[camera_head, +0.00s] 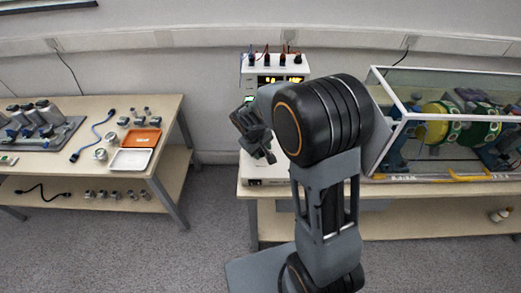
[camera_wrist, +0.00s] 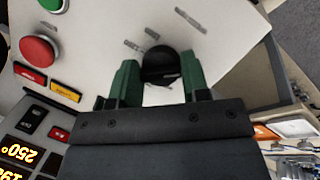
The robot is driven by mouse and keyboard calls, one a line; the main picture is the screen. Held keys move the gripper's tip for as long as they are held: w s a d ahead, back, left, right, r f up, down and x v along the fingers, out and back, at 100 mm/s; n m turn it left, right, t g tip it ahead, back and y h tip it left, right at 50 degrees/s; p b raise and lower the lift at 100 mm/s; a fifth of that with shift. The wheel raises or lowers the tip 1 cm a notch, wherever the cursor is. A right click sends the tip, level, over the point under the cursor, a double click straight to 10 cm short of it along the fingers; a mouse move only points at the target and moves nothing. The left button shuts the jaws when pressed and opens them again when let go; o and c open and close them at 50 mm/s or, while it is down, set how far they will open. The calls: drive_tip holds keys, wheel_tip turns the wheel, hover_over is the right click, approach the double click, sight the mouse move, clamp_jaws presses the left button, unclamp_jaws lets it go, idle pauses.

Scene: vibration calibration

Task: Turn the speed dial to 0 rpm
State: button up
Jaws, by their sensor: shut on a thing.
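The speed dial (camera_wrist: 158,64) is a round black knob on a pale panel (camera_wrist: 218,48) in the wrist view. Grey printed marks, too blurred to read, sit around it. My gripper (camera_wrist: 160,74) is shut on the dial, with one green finger on each side of it. The dial's pointer and setting cannot be made out. In the head view my gripper (camera_head: 268,155) is over the left part of the right bench, and the dial is hidden there.
Beside the dial are a red button (camera_wrist: 36,50), a green button (camera_wrist: 53,4) and lit yellow displays (camera_wrist: 18,152). A white power supply (camera_head: 292,66) stands behind my arm. A glass-walled enclosure (camera_head: 450,75) is on the right. The left bench (camera_head: 165,108) holds trays and parts.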

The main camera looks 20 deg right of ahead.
drive_tip(key=shift+n, duration=0.3)
idle(0.4)
drive_tip(key=o, duration=0.9)
drive_tip(key=v, duration=1.4)
drive_tip(key=shift+a+f, duration=0.1)
